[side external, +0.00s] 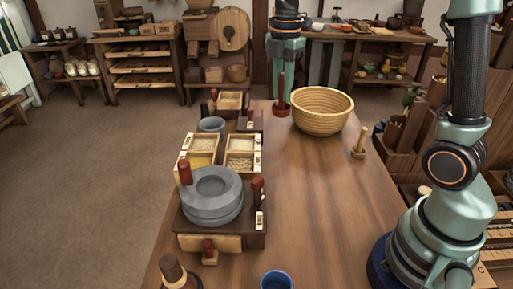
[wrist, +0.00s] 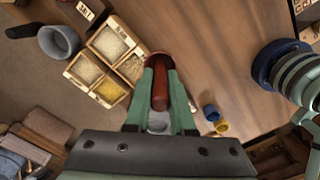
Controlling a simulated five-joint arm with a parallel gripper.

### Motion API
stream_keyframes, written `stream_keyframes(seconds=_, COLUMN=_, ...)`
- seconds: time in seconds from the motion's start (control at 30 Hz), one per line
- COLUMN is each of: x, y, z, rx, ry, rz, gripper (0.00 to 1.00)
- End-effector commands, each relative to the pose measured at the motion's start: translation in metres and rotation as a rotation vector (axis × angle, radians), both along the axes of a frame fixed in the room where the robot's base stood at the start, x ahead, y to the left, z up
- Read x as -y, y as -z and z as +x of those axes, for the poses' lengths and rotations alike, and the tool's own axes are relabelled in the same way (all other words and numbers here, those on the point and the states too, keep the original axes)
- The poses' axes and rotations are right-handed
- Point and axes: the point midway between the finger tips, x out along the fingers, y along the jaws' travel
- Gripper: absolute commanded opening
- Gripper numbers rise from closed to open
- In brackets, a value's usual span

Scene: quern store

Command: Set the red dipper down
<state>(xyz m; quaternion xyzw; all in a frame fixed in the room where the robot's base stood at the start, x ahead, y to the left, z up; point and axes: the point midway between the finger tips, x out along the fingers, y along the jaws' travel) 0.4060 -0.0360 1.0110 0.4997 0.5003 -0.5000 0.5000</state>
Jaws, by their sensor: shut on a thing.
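The red dipper (side external: 281,92) is upright, with a slim handle and a wider foot, at the far end of the table just left of the woven basket (side external: 322,110). My gripper (side external: 284,70) comes down over it and is shut on its upper handle. In the wrist view the red dipper (wrist: 160,88) stands between the jaws of my gripper (wrist: 160,95), its wider end showing beyond them. The foot is at or close to the wooden table top (side external: 320,190); I cannot tell whether it touches.
A grey stone quern (side external: 212,203) stands at the near left. Behind it are grain boxes (side external: 240,145) and a grey mug (side external: 212,125). A wooden pestle-like piece (side external: 359,143) stands right of the basket, and a blue cup (side external: 276,280) at the front. The middle table is clear.

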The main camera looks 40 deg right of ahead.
Motion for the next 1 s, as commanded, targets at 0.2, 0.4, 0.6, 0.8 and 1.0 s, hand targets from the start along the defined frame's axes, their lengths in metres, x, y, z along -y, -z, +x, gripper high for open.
stream_keyframes(seconds=0.2, x=-0.008, y=0.017, z=-0.011, rx=-0.003, ry=0.000, rz=0.000, gripper=0.00)
stream_keyframes(seconds=0.4, x=-0.008, y=0.064, z=-0.012, rx=-0.006, ry=0.000, rz=0.000, gripper=0.00)
stream_keyframes(seconds=0.6, x=-0.008, y=0.114, z=-0.012, rx=-0.007, ry=0.000, rz=0.000, gripper=0.00)
stream_keyframes(seconds=0.8, x=-0.008, y=0.152, z=-0.011, rx=-0.005, ry=0.000, rz=0.000, gripper=0.00)
stream_keyframes(seconds=1.0, x=-0.008, y=0.166, z=-0.010, rx=0.000, ry=0.000, rz=0.000, gripper=0.00)
